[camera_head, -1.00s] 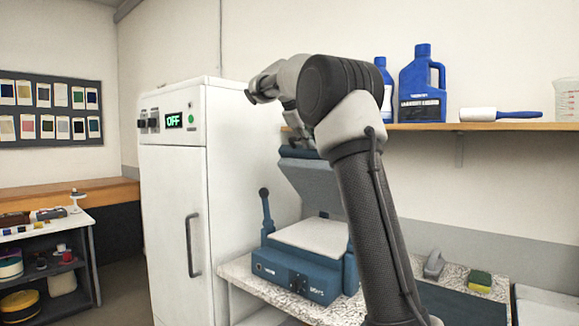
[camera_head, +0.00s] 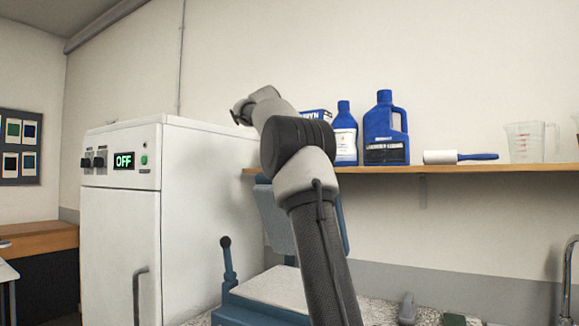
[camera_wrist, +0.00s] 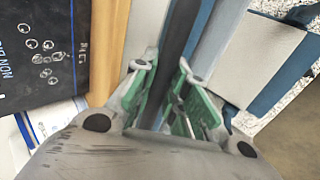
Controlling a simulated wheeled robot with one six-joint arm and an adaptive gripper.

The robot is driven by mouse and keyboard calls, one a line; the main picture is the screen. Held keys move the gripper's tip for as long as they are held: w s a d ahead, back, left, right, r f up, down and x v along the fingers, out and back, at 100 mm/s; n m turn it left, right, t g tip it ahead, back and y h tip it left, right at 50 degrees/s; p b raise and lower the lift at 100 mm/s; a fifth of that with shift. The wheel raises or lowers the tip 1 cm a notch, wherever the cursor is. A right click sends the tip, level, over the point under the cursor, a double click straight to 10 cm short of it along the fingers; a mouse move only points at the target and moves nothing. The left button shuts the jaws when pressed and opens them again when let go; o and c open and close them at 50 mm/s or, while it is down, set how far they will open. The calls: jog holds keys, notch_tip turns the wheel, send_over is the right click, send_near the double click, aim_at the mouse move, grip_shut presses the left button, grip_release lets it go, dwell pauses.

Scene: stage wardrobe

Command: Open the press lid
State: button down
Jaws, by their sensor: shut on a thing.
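The blue press (camera_head: 232,308) stands on a speckled counter with its pale lower plate (camera_head: 275,287) uncovered. Its blue-grey lid (camera_head: 274,216) is raised and leans back steeply above the plate. In the wrist view my gripper (camera_wrist: 168,68) has its green pads closed around a long dark bar (camera_wrist: 180,32) along the lid's edge. The lid's blue edge (camera_wrist: 208,40) runs alongside the bar. In the head view my arm hides part of the lid and the press's right side, and the fingers cannot be made out.
A white cabinet (camera_head: 205,190) with an OFF display stands left of the press. A wooden shelf (camera_head: 470,168) above and behind holds a blue jug (camera_head: 385,130), a blue bottle (camera_head: 345,135), a lint roller (camera_head: 460,157) and a clear measuring cup (camera_head: 525,142). A lever (camera_head: 228,262) rises at the press's left.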

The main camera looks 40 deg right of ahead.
jog(key=c, duration=1.4)
grip_release()
jog(key=shift+a, duration=0.1)
jog(key=shift+v, duration=5.9)
